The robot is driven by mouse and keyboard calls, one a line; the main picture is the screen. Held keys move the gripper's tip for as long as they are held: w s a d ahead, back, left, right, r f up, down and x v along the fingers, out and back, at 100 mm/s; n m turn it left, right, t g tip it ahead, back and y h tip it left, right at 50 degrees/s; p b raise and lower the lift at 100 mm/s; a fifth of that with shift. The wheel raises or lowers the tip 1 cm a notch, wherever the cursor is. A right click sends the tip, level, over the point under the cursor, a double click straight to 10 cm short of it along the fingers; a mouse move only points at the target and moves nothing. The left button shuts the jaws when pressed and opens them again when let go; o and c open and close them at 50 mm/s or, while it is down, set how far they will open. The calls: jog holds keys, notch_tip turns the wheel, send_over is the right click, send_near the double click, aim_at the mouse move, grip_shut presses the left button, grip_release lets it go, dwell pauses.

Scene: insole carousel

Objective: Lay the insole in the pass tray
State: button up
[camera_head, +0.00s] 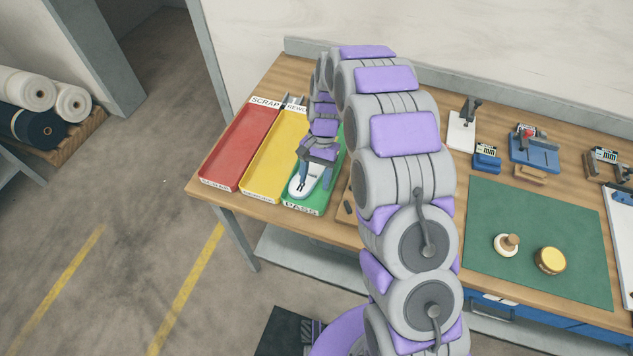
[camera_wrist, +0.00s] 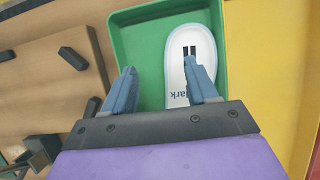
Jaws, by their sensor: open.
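The white insole (camera_wrist: 178,42), with dark printed marks, lies within the green pass tray (camera_wrist: 130,60), alongside the wall by the yellow tray. In the head view the insole (camera_head: 300,187) is at the front end of the pass tray (camera_head: 319,203), beside the PASS label. My gripper (camera_wrist: 160,67) is open, with nothing between its fingers. In the wrist view one finger overlaps the insole and the other is over the tray's opposite side. In the head view my gripper (camera_head: 315,170) is just above the tray. My arm hides part of the tray.
The yellow rework tray (camera_head: 262,178) and red scrap tray (camera_head: 230,160) stand to the left of the pass tray. A wooden board with dark blocks (camera_wrist: 50,85) lies on its other side. A green mat (camera_head: 540,225) with two round items is at the right.

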jog(key=o, duration=0.4)
jog(key=p+v, duration=0.1)
jog(key=v, duration=0.7)
jog(key=shift+s+d+r+p, duration=0.1)
jog(key=shift+d+r+p, duration=0.15)
jog(key=shift+r+p, duration=0.15)
jog(key=s+d+r+n+t, duration=0.1)
jog(key=s+d+r, duration=0.2)
jog(key=s+r, duration=0.4)
jog(key=s+d+r+n, duration=0.1)
jog(key=s+d+r, duration=0.3)
jog(key=s+r, duration=0.3)
jog(key=s+d, duration=0.1)
jog(key=s, duration=0.6)
jog(key=s+d+n+t+h, duration=0.1)
jog(key=s+d, duration=0.1)
jog(key=s, duration=0.6)
jog(key=s+d+n, duration=0.1)
jog(key=s+d, duration=0.1)
jog(key=s, duration=0.5)
jog(key=shift+s+d+r+t+h, duration=0.1)
jog(key=shift+s+r+t+h, duration=0.1)
jog(key=shift+r+t+h, duration=0.1)
jog(key=shift+d, duration=0.1)
